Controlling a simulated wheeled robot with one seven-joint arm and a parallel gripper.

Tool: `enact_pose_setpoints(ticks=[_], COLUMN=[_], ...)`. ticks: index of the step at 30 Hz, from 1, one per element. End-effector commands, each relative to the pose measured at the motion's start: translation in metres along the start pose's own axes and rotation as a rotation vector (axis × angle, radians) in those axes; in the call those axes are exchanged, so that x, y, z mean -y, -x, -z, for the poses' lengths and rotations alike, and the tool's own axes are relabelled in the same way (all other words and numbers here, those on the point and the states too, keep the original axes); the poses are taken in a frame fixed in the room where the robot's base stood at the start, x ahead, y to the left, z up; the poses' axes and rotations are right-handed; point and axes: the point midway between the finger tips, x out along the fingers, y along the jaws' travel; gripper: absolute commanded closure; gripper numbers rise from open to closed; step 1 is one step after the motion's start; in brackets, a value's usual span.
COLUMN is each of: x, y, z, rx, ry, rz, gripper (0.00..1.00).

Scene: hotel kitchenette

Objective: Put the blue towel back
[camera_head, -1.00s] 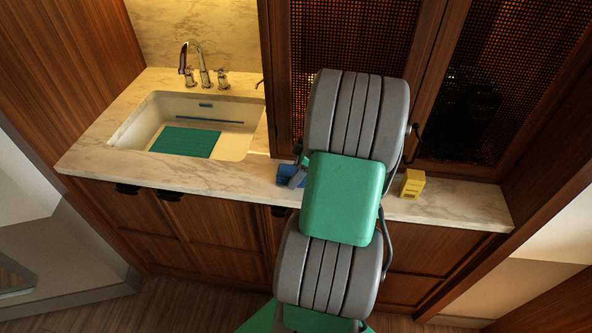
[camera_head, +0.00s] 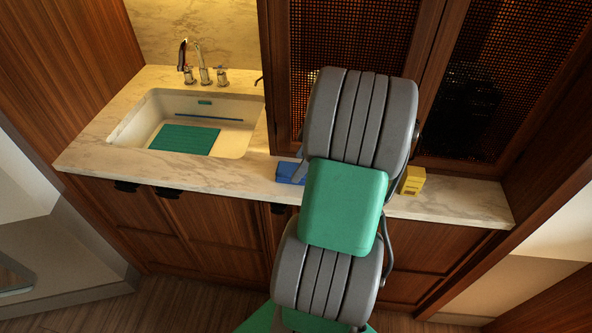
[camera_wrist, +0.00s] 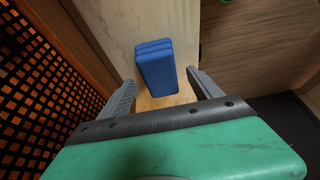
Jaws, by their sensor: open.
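The blue towel (camera_wrist: 157,68) is a folded stack lying on the marble counter. In the head view the towel (camera_head: 290,172) shows at the counter beside my arm, which hides part of it. In the wrist view my gripper (camera_wrist: 162,88) is open, with one finger on each side of the towel's near end. The towel lies between and beyond the fingertips, and I cannot tell whether they touch it. In the head view my gripper is mostly hidden behind my arm.
A yellow block-like object (camera_head: 412,181) stands on the counter right of my arm. A sink (camera_head: 235,140) with a green mat (camera_head: 185,140) and a faucet (camera_head: 204,72) is at the left. Mesh-front cabinet doors (camera_head: 345,40) rise behind the counter. The counter (camera_head: 215,178) between sink and towel is clear.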

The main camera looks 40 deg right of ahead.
Motion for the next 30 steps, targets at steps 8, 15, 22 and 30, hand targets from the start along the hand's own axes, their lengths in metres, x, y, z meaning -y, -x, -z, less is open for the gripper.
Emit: enact_pose_setpoints(ticks=[8, 15, 22, 30], x=[-0.001, 0.001, 0.053, 0.205], y=[0.068, 0.084, 0.062, 0.029], z=[-0.001, 0.002, 0.098, 0.177], rx=[0.001, 0.003, 0.064, 0.084], ry=[0.001, -0.002, -0.133, -0.453], rz=[-0.003, 0.001, -0.027, -0.176], gripper=[0.26, 0.26, 0.26, 0.26])
